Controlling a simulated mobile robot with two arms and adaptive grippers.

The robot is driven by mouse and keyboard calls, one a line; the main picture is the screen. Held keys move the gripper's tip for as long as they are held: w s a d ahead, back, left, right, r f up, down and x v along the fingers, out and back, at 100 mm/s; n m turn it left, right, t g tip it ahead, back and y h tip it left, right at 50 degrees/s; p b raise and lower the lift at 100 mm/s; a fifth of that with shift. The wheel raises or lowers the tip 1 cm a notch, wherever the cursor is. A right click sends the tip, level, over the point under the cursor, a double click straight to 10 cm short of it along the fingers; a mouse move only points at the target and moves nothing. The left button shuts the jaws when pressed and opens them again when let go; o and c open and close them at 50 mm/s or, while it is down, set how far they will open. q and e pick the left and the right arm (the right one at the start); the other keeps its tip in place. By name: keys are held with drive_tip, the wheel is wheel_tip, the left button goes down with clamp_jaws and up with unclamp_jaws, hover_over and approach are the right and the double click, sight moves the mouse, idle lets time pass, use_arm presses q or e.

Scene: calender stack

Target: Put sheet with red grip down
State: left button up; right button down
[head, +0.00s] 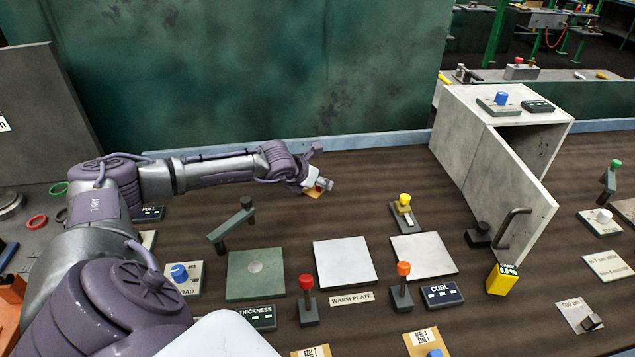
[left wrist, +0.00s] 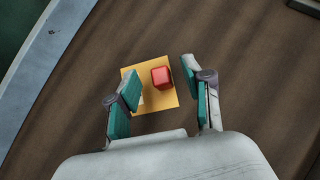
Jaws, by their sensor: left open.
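The sheet with the red grip is a small yellow-orange square (left wrist: 153,104) with a red block (left wrist: 161,77) on it. In the left wrist view it lies beyond my left gripper (left wrist: 160,70), with the red block between the open fingertips and apart from both. The left finger covers part of the sheet. In the head view my left gripper (head: 320,183) is over the back of the brown table, and a bit of the sheet (head: 313,194) shows just under it, mostly hidden. I cannot tell whether the sheet touches the table. My right gripper is not in view.
A white plate (head: 345,262) behind a "WARM PLATE" label, a green plate (head: 255,273) and a pale plate (head: 423,255) lie in front. Coloured levers stand among them. A grey cabinet (head: 480,140) with its door open stands right. Bare table surrounds the sheet.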

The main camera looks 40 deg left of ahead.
use_arm(q)
drive_tip(key=shift+x, duration=1.25)
clamp_jaws()
drive_tip(key=shift+r, duration=0.1)
drive_tip(key=shift+r, duration=0.15)
